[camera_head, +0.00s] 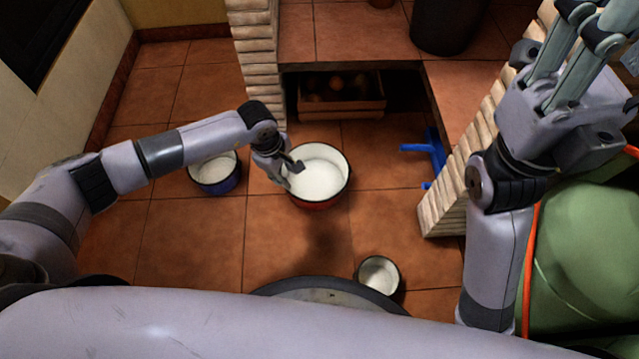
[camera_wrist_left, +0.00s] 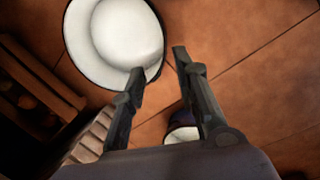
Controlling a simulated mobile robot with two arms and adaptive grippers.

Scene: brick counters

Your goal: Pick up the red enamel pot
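The red enamel pot (camera_head: 320,205) stands upright on the tiled floor, white inside with a dark rim. My left gripper (camera_head: 293,174) is at the pot's left rim in the head view. In the left wrist view the pot (camera_wrist_left: 113,38) is at the upper left, and my open left gripper (camera_wrist_left: 158,64) has one fingertip overlapping its rim. The gap between the fingers shows floor; I cannot tell whether the finger touches the pot. My right gripper (camera_head: 588,35) is raised at the upper right, fingers apart and empty, far from the pot.
A blue pot (camera_head: 214,178) stands left of the red one, under my left arm. A small dark pot (camera_head: 380,276) is nearer me. A wooden crate (camera_head: 340,108) sits under the counter (camera_head: 350,40). A blue object (camera_head: 428,152) lies by the right brick pillar (camera_head: 460,190).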

